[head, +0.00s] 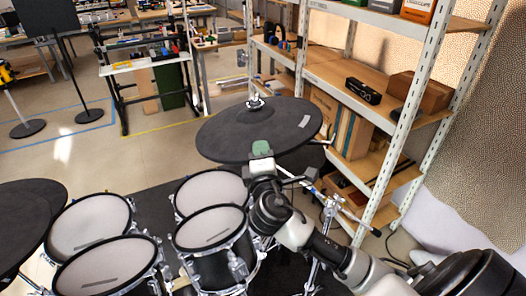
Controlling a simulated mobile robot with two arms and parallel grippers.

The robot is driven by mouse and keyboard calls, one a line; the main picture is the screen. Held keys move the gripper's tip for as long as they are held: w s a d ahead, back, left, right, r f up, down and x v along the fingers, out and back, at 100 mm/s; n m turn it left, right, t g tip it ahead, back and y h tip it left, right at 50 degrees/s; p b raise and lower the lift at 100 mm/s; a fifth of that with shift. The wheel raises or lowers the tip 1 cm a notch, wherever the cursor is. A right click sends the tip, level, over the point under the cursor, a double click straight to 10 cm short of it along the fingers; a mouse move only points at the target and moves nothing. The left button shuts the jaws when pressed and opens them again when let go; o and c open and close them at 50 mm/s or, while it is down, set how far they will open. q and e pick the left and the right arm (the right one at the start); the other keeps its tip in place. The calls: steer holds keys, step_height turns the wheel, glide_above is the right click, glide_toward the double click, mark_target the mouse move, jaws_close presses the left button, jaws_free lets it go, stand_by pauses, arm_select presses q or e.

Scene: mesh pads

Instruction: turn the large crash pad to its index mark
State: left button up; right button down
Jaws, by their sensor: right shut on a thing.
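The large crash pad (225,131) is a dark round cymbal pad on a stand right of centre. A wing nut (255,103) tops its middle. It bears a grey-green patch (261,147) at its near edge and a light label (304,122) on its right side. My right gripper (261,159) reaches up from the lower right and is shut on the pad's near rim, just below the green patch. Its fingertips are small and partly merge with the rim. I cannot make out which mark is the index mark. My left gripper is out of the picture.
Several mesh drum pads (211,227) stand below and left of the crash pad. Another dark cymbal pad (18,225) is at the far left. A metal shelf (333,76) with boxes rises close behind on the right. Stand rods (333,205) are right of my gripper.

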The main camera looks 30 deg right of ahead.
steer(key=shift+r, duration=0.35)
steer(key=c, duration=1.4)
jaws_free()
steer(key=shift+o, duration=1.4)
steer(key=shift+f, duration=0.15)
steer(key=b+v, duration=0.3)
steer(key=v, duration=0.7)
steer(key=shift+s+a, duration=0.2)
steer(key=shift+s, duration=0.15)
steer(key=shift+w+f, duration=0.1)
steer(key=shift+f, duration=0.1)
